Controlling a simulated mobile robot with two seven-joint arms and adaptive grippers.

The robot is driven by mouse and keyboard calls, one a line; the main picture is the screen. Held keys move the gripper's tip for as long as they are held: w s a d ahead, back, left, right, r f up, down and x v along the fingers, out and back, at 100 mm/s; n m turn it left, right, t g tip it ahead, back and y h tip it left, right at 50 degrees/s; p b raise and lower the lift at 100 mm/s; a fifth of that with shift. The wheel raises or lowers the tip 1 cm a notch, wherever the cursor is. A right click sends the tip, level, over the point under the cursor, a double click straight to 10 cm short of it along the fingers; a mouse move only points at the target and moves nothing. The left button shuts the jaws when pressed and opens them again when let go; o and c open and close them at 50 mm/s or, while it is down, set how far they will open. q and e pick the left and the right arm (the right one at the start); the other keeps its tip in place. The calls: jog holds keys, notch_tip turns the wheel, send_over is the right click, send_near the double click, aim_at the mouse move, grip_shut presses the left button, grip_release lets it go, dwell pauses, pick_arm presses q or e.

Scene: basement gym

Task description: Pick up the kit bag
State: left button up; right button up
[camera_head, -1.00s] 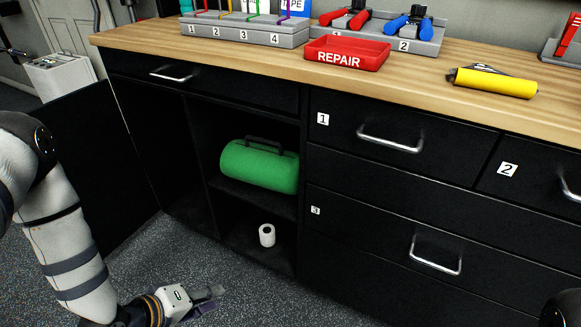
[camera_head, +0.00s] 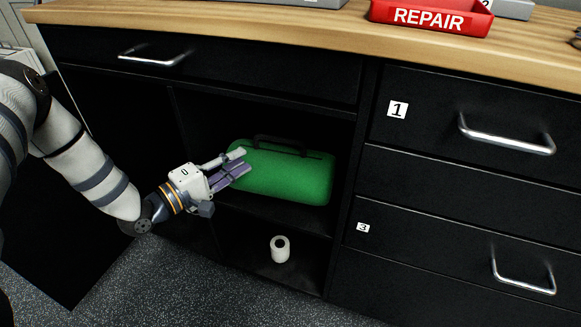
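The kit bag is a green rounded bag (camera_head: 290,178) with a dark handle on top. It lies on the upper shelf of the open compartment in the black cabinet. My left gripper (camera_head: 241,161) is at the bag's left end, in front of the compartment, with its fingers overlapping the bag's left edge in the picture. The fingers look apart with nothing between them; whether they touch the bag is unclear. My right gripper is not in view.
A white roll (camera_head: 280,249) stands on the compartment floor below the bag. Drawers with metal handles (camera_head: 507,140) are to the right. The wooden worktop (camera_head: 210,22) overhangs above, with a red REPAIR tray (camera_head: 430,17) on it. Dark floor lies in front.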

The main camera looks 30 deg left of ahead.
aim_at(277, 141)
pick_arm(q)
jog(key=w, duration=0.2)
jog(key=w+d+b, duration=0.1)
jog(key=w, duration=0.3)
jog(key=shift+w+d+b, duration=0.25)
jog(key=shift+w+b, duration=0.05)
jog(key=shift+b, duration=0.1)
jog(key=w, duration=0.1)
jog(key=w+d+b, duration=0.1)
jog(key=w, duration=0.1)
jog(key=w+d, duration=0.1)
jog(key=shift+w, duration=0.35)
jog(key=shift+w+r, duration=0.1)
jog(key=shift+w, duration=0.2)
jog(key=shift+r, duration=0.1)
grip_shut()
